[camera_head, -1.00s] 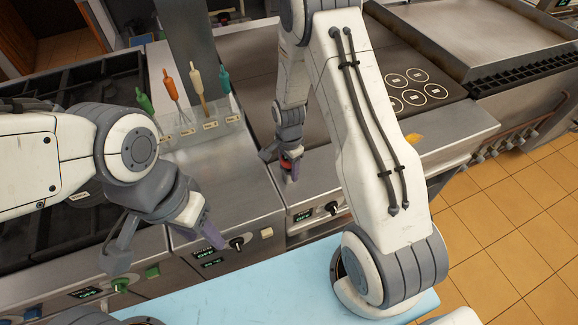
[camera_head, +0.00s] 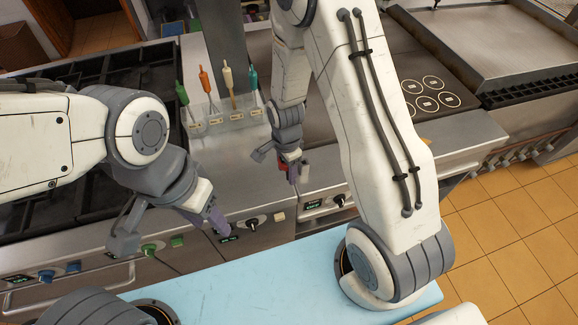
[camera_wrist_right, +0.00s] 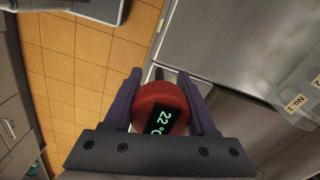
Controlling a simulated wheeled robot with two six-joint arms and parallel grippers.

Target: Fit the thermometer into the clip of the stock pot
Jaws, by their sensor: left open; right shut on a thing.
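The thermometer (camera_wrist_right: 160,108) has a round red head with a lit display reading 22 °C in the right wrist view. My right gripper (camera_wrist_right: 163,98) is shut on this head, one finger on each side. In the head view, my right gripper (camera_head: 280,165) hangs over the counter's front edge, with a bit of red (camera_head: 283,167) between its fingers. The thermometer's stem is hard to make out. My left gripper (camera_head: 168,230) is open and empty, low in front of the counter's control panel. I cannot make out the stock pot or its clip in either view.
A clear numbered holder (camera_head: 225,120) with several coloured-handled utensils stands on the counter. Black grates (camera_head: 60,205) lie left, a hob with ringed burners (camera_head: 430,92) right. A light blue surface (camera_head: 240,285) is in front, with tiled floor (camera_head: 500,230) to the right.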

